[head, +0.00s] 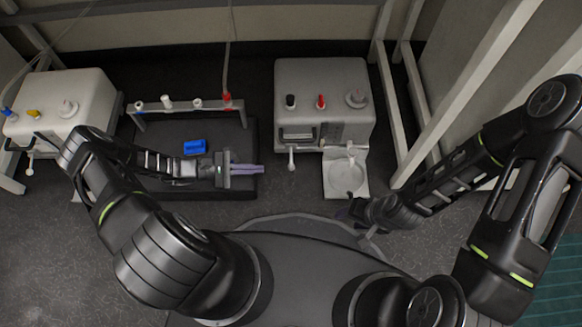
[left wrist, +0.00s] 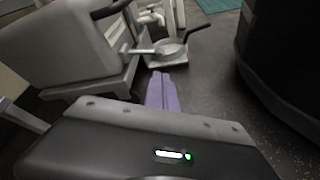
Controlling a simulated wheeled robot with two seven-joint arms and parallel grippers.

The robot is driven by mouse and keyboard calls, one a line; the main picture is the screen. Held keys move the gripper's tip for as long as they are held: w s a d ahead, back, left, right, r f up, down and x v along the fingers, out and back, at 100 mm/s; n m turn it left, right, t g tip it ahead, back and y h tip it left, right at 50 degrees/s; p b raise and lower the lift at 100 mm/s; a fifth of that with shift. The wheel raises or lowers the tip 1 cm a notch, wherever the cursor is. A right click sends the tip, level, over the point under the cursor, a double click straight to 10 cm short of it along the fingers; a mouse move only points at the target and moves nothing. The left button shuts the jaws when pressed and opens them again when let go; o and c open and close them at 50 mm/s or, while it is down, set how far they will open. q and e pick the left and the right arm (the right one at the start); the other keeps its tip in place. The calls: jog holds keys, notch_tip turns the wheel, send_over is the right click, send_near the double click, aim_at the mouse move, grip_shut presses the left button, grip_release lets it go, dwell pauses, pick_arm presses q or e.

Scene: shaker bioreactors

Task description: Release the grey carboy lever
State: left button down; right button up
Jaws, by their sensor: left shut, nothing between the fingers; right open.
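The grey carboy (head: 322,90) stands at upper centre in the head view, with black, red and grey caps on top. It also fills the upper left of the left wrist view (left wrist: 60,45). Its pale lever (head: 291,157) hangs at its front left; a pale bar that looks like this lever (left wrist: 138,51) shows in the left wrist view. My left gripper (head: 262,169) is shut and empty, its purple fingers a little left of and below the lever, apart from it. The fingers also show in the left wrist view (left wrist: 162,95). My right gripper (head: 346,213) is open, below the carboy's front tray.
A pale tray (head: 335,187) with a round plate stands before the grey carboy. A dark shaker platform (head: 190,190) bears a rail (head: 182,105) and a blue block (head: 194,147). A white carboy (head: 65,100) stands far left. White frame posts (head: 465,95) stand on the right.

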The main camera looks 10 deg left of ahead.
aim_at(291, 158)
pick_arm(q)
jog(key=shift+w+a+f, duration=0.1)
jog(key=shift+w+a, duration=0.15)
jog(key=b+x, duration=0.2)
jog(key=x, duration=0.8)
jog(key=shift+b, duration=0.35)
